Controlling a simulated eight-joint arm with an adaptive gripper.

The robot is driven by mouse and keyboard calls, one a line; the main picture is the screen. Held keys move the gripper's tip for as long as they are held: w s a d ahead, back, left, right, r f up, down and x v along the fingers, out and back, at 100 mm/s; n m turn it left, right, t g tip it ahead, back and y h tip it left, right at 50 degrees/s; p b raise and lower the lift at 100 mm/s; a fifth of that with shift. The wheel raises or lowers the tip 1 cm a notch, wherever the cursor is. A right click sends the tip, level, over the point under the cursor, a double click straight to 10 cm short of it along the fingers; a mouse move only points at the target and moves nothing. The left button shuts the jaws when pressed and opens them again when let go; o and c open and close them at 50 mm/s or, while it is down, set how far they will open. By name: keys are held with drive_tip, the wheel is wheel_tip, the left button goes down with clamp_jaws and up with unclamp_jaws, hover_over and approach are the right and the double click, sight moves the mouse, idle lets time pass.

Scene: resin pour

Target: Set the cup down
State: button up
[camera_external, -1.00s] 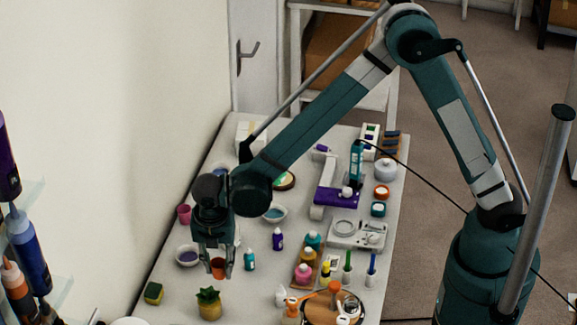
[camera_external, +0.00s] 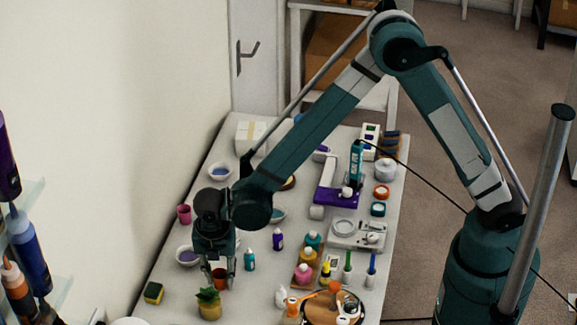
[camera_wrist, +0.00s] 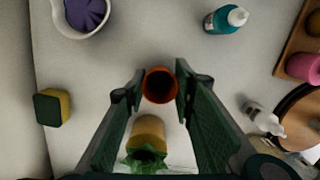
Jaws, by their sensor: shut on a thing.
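An orange cup (camera_wrist: 160,86) is between the fingers of my gripper (camera_wrist: 158,92) in the wrist view, its dark open mouth facing the camera. In the external view my gripper (camera_external: 221,275) points down with its fingers on either side of the orange cup (camera_external: 220,279). My gripper is shut on the cup. The cup is low over the left part of the white table (camera_external: 180,303). Whether its base touches the table cannot be told. Its inside is dark.
A pineapple-shaped pot (camera_external: 209,305) stands close in front of the cup. A bowl with purple content (camera_external: 188,256) is behind left, a teal bottle (camera_external: 249,260) to the right, and a yellow-green sponge (camera_external: 154,293) to the left. Bare table lies between sponge and bowl.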

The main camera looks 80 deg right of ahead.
sight(221, 289)
drive_tip(key=shift+f, duration=0.15)
drive_tip(key=o, duration=0.7)
drive_tip(key=shift+o, duration=0.2)
wheel_tip(221, 289, up, 12)
drive_tip(key=a, duration=0.1)
drive_tip(key=shift+s+a, duration=0.15)
drive_tip(key=shift+a, duration=0.05)
idle(0.5)
idle(0.8)
